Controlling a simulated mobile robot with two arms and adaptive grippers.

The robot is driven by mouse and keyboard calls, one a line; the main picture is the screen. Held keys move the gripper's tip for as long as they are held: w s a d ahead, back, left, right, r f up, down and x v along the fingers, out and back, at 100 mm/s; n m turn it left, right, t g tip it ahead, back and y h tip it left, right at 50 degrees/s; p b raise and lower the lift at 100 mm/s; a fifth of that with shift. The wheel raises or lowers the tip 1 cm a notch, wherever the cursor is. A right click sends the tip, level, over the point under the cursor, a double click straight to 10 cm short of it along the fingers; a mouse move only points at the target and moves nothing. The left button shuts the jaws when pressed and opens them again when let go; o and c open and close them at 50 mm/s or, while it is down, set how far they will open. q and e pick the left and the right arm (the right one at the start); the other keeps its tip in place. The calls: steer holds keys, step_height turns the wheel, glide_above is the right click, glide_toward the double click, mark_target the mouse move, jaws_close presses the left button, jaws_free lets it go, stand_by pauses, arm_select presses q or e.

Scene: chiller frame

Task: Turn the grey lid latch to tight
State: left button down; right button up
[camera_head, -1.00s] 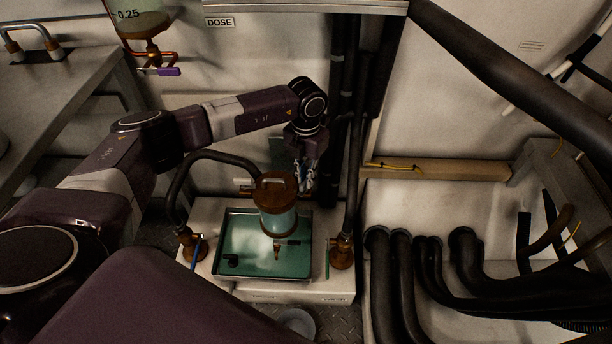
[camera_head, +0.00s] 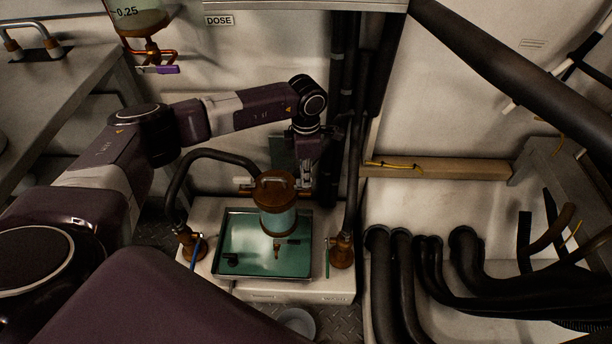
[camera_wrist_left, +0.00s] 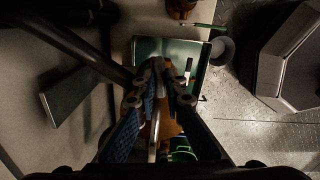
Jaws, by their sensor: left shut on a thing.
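A canister with a brown lid (camera_head: 274,184) and a pale, clear lower body (camera_head: 277,222) stands upright over a green tray. My left gripper (camera_head: 305,178) reaches down at the lid's right rear edge. In the left wrist view my left gripper (camera_wrist_left: 165,68) has its two fingers close together. The grey lid latch (camera_wrist_left: 154,138) shows as a narrow pale bar between them, against the brown lid (camera_wrist_left: 168,118). The gripper is shut on the latch; the fingers hide part of it. My right gripper is not in view.
The green tray (camera_head: 228,245) sits on a white base (camera_head: 205,215), with brown fittings and dark hoses at both sides. Dark vertical pipes (camera_head: 343,110) stand close behind my gripper. A dark green panel (camera_head: 283,151) is behind the canister. A bowl (camera_head: 297,321) is on the floor.

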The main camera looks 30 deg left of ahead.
arm_select(q)
steer(key=shift+m, duration=0.8)
steer(key=c, duration=2)
jaws_free()
step_height(320, 180, up, 12)
steer(key=shift+r, duration=0.1)
